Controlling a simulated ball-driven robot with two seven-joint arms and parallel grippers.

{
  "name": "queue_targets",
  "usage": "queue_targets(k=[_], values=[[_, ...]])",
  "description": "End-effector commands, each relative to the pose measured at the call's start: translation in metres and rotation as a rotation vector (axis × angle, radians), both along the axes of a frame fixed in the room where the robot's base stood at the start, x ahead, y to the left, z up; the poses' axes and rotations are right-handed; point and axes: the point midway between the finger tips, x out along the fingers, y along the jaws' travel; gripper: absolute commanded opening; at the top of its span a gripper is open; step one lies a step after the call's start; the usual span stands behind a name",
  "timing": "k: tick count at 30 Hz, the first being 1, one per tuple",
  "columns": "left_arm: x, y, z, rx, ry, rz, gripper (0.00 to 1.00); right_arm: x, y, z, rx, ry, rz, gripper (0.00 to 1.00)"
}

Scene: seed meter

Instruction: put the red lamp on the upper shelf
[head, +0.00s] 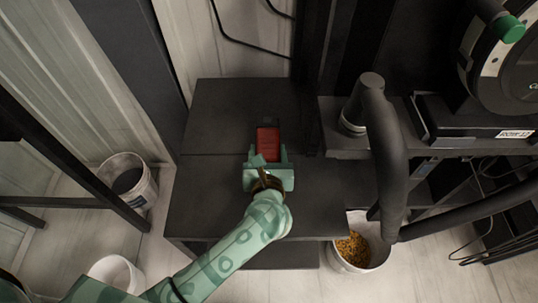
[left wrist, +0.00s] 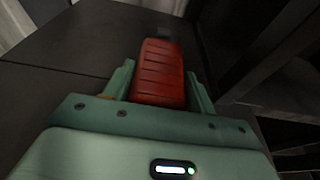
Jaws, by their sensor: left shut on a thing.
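The red lamp (head: 268,141) is a ribbed red block with a dark end. It is between the fingers of my left gripper (head: 266,158), which is shut on it. In the left wrist view the lamp (left wrist: 158,75) points away from the green gripper (left wrist: 158,92), with a finger along each side. The lamp is over the dark shelf top (head: 215,125); I cannot tell whether it touches the surface. The shelf top also shows in the left wrist view (left wrist: 75,40). My right gripper is not in view.
A black machine with a thick dark pipe (head: 385,150) stands right of the shelf. A bucket of yellow grain (head: 355,250) is below at the front right. White buckets (head: 128,180) stand on the floor at left. The shelf top around the lamp is clear.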

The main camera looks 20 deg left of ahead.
Motion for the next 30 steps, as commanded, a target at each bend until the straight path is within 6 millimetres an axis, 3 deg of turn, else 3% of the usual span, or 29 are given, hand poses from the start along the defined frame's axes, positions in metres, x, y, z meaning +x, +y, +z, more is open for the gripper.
queue_targets(k=[1, 12, 13, 15, 25, 30], values=[[0.000, 0.000, -0.012, 0.000, 0.003, -0.001, 0.24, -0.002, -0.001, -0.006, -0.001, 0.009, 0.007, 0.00], [0.000, 0.000, -0.012, -0.001, -0.001, 0.000, 0.24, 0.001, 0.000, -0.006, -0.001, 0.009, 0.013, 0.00], [0.000, 0.000, -0.012, -0.001, -0.001, 0.000, 0.62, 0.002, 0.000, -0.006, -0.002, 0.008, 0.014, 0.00], [0.000, 0.000, -0.011, -0.001, -0.001, 0.000, 0.78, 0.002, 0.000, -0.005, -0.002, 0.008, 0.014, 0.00], [0.000, 0.000, -0.005, 0.000, -0.003, 0.000, 0.78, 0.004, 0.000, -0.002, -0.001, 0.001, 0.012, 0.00], [-0.026, -0.007, 0.003, -0.001, -0.002, -0.001, 0.78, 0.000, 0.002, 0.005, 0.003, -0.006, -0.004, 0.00]])
